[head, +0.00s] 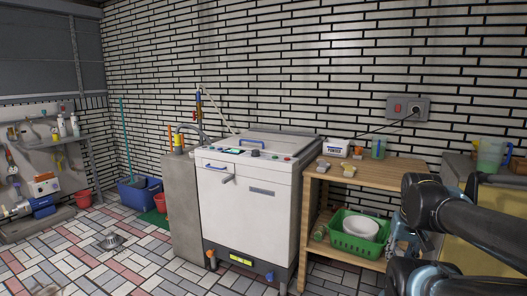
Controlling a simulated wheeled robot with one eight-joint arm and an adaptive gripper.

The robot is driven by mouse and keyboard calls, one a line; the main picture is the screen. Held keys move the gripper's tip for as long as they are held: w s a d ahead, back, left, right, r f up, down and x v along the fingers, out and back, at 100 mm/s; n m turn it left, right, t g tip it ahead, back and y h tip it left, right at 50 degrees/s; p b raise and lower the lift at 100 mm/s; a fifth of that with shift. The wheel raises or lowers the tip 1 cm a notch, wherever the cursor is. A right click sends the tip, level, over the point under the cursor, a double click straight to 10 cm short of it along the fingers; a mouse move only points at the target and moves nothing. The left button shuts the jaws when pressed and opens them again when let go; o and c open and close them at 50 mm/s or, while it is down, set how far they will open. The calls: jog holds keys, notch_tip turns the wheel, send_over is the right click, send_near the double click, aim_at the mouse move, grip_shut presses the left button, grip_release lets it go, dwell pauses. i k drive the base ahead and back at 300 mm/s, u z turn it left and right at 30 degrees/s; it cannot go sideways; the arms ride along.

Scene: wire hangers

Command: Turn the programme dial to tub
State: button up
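A white washing machine (262,210) stands against the brick wall near the middle of the head view. Its control panel (236,153) runs along the front top edge, with small coloured buttons and a dark knob (255,153) that looks like the programme dial. The dial's markings and pointer are too small to read, so I cannot tell its setting. A lever-like handle (227,179) sticks out of the machine's front. My dark arm links show at the lower right, well apart from the machine. My gripper is not in view.
A wooden shelf table (380,170) stands right of the machine, with a green basket (351,245) below. A grey sink pedestal (180,205) adjoins on the left, near red and blue buckets (140,192). The tiled floor at front left is mostly clear around a drain (110,242).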

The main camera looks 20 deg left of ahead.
aim_at(255, 153)
jog(key=z, duration=0.05)
jog(key=i, duration=0.95)
jog(key=u, duration=0.95)
